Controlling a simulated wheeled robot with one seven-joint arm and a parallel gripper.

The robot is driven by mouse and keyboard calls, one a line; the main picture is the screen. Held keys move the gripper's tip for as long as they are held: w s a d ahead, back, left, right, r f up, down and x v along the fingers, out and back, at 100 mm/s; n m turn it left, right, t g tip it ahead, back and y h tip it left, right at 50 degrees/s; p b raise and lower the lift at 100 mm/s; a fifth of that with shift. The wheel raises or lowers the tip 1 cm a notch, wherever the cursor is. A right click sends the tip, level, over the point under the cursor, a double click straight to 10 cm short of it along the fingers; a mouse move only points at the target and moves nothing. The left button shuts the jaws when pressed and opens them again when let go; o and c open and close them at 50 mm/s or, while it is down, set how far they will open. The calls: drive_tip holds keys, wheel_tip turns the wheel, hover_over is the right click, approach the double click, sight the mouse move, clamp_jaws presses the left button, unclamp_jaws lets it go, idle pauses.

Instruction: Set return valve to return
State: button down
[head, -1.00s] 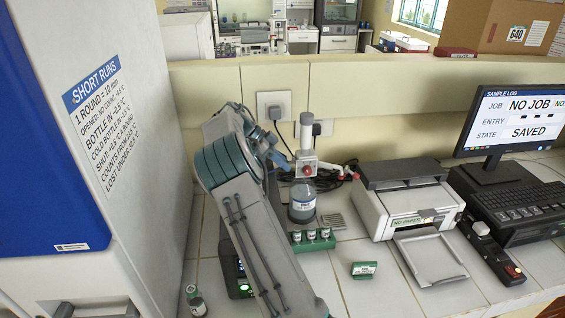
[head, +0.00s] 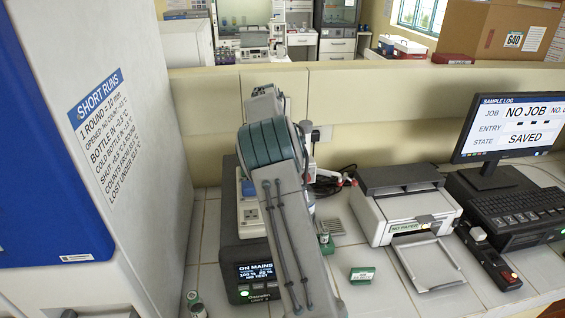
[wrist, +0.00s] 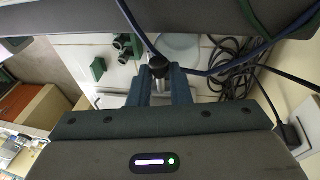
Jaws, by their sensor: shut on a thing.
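In the wrist view my gripper (wrist: 159,74) has its two blue-grey fingers closed on a small dark knob (wrist: 158,65) with a pale stem. This knob may be the return valve, but no label on it can be read. A pale round shape, perhaps the bottle (wrist: 178,43), lies just beyond the fingers. In the head view my arm hides the gripper, the bottle and most of the dispenser.
A power unit (head: 258,275) reading ON MAINS stands left of my arm. A green vial rack (wrist: 124,45) and green block (wrist: 98,69) are near the fingers. Dark cables (wrist: 235,65) lie to the right. A printer (head: 405,205) and monitor (head: 512,125) stand further right.

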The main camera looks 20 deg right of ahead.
drive_tip(key=shift+r+y, duration=0.15)
drive_tip(key=shift+y, duration=0.35)
drive_tip(key=c, duration=1.4)
unclamp_jaws()
drive_tip(key=shift+o, duration=0.2)
drive_tip(key=p+v, duration=0.3)
drive_tip(key=v, duration=1)
drive_tip(key=shift+r, duration=0.45)
drive_tip(key=shift+s, duration=0.1)
